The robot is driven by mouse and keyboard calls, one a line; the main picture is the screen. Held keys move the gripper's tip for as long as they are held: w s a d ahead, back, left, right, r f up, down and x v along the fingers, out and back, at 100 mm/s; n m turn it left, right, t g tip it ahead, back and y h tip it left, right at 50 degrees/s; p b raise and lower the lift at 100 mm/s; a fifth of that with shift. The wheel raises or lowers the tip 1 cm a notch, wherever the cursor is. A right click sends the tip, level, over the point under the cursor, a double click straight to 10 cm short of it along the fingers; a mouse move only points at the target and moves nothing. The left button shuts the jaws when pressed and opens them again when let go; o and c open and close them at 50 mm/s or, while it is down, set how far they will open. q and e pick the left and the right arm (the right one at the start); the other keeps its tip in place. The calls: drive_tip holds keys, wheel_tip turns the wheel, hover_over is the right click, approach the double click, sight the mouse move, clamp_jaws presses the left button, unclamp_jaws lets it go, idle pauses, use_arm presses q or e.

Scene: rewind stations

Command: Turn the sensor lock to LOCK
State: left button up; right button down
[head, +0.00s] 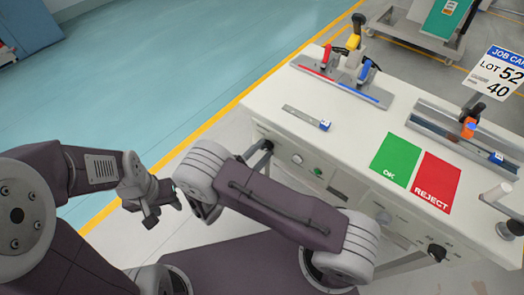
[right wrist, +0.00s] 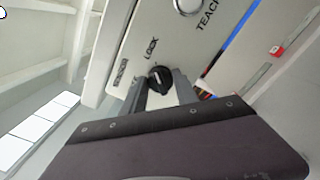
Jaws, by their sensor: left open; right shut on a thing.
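The sensor lock is a small black knob (right wrist: 159,79) on the pale front panel, beside the printed word LOCK. A second, dark label beside it is too small to read. A light mark shows on the knob, but I cannot tell which label it points to. My right gripper (right wrist: 160,88) has its two fingers around the knob and is shut on it. In the head view my right gripper (head: 262,155) is at the left end of the bench front, partly hidden by my right arm. My left gripper (head: 163,203) is open and empty, left of the bench.
A white button (right wrist: 188,6) marked TEACH is near the knob. The white bench (head: 340,135) carries a green OK mat (head: 396,159), a red REJECT mat (head: 437,182), a steel ruler (head: 303,117) and rail fixtures. A black knob (head: 437,252) is further right. Floor at left is clear.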

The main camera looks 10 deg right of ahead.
drive_tip(key=shift+m, duration=0.3)
idle(0.4)
drive_tip(key=c, duration=0.9)
unclamp_jaws()
drive_tip(key=shift+f, duration=0.1)
drive_tip(key=shift+c, duration=0.2)
use_arm(q)
drive_tip(key=shift+w, duration=0.1)
